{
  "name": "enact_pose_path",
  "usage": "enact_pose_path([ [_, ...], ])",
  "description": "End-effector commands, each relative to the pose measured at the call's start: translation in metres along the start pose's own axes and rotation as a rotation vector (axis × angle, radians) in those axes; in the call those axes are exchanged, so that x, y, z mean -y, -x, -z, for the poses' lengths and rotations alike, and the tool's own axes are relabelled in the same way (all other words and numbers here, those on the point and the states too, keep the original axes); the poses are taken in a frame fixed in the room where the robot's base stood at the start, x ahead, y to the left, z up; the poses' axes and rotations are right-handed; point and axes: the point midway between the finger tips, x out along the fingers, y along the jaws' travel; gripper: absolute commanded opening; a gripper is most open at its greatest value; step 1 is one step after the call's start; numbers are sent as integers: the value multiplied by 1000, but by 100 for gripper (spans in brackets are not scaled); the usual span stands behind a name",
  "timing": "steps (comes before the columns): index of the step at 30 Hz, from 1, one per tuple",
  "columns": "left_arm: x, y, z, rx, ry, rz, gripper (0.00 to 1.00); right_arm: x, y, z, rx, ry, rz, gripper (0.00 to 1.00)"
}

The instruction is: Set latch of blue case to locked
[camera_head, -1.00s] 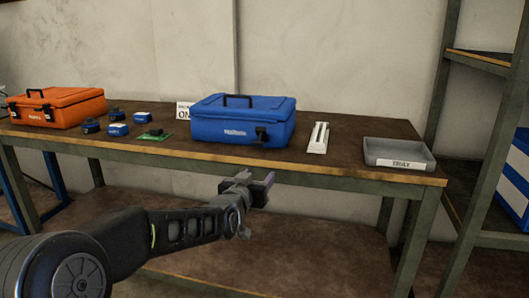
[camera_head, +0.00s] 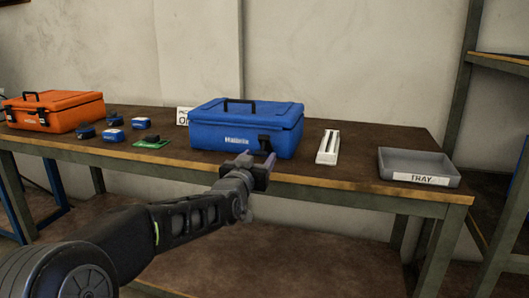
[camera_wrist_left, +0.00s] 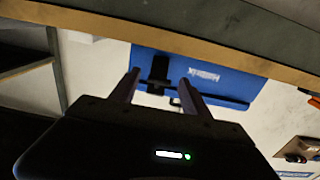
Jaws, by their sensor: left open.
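The blue case (camera_head: 240,125) stands closed on the workbench, with a black handle on top. Its black latch (camera_head: 264,141) is on the front face, right of centre; whether it is locked cannot be told. My left gripper (camera_head: 256,162) is open and empty, in front of the bench edge and just below the latch in the head view. In the left wrist view the case (camera_wrist_left: 205,75) and the latch (camera_wrist_left: 158,70) appear upside down, the latch between and beyond the two spread fingers (camera_wrist_left: 158,88). The fingers look apart from it. My right gripper is not in view.
On the workbench (camera_head: 340,177), an orange case (camera_head: 60,111) stands at the left, with several small blue-and-black items and a green board (camera_head: 152,143) beside the blue case. A white rail piece (camera_head: 328,147) and a grey tray (camera_head: 418,167) are at the right.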

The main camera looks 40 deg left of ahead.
Motion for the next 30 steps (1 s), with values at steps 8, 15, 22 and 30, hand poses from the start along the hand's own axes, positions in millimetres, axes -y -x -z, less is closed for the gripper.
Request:
enact_pose_path([
  [8, 0, -44, -2, 1, 1, -1, 55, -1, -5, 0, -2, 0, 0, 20],
  [15, 0, -58, -1, 1, -1, -1, 55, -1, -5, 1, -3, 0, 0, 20],
  [22, 0, -57, -1, 1, -1, -1, 52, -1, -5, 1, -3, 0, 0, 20],
  [30, 0, -57, 0, 1, -1, -1, 30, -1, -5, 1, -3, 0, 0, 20],
])
